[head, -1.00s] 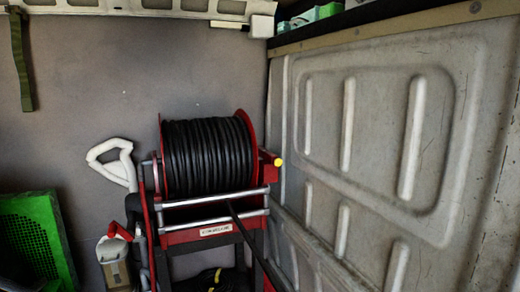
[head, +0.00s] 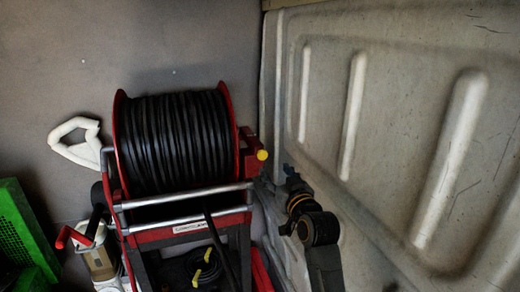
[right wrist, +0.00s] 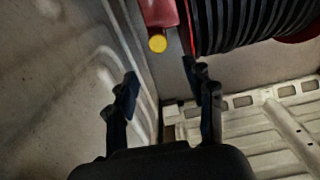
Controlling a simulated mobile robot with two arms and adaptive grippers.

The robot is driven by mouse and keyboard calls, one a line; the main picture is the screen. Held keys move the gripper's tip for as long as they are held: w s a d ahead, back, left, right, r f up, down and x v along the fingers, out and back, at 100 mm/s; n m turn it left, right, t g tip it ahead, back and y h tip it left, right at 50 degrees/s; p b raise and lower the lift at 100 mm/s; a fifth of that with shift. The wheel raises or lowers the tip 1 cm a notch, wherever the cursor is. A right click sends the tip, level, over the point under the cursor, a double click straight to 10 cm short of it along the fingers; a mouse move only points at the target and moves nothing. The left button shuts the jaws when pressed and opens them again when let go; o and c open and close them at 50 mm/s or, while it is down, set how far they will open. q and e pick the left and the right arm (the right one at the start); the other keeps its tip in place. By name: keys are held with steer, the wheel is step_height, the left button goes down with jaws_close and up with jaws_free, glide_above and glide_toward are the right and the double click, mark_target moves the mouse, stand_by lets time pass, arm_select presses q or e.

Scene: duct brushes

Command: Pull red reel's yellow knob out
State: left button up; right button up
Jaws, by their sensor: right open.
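The red reel (head: 120,150) stands against the back wall, wound with black hose (head: 178,140). Its yellow knob (head: 262,155) is a small round end on the red bracket at the reel's right side. The knob also shows in the right wrist view (right wrist: 157,43), just beyond the fingertips and roughly between them. My right gripper (head: 290,172) is right of the knob and slightly lower in the head view, small and dark there. In the right wrist view its two fingers (right wrist: 165,85) are apart with nothing between them. My left gripper is not in view.
A ribbed metal side wall (head: 400,150) runs close along the right of my right arm. Silver frame bars (head: 185,198) cross the reel's front. A white handle (head: 75,140) and a green crate (head: 22,235) are at the left.

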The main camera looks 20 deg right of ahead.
mark_target(263, 155)
steer(key=w+p, duration=0.3)
steer(key=w, duration=0.7)
steer(key=shift+w+a, duration=0.1)
steer(key=shift+w, duration=0.7)
steer(key=shift+w+f, duration=0.15)
steer(key=shift+w, duration=0.05)
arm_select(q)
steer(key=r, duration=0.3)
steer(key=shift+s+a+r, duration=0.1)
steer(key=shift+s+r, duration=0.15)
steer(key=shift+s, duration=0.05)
arm_select(e)
jaws_close()
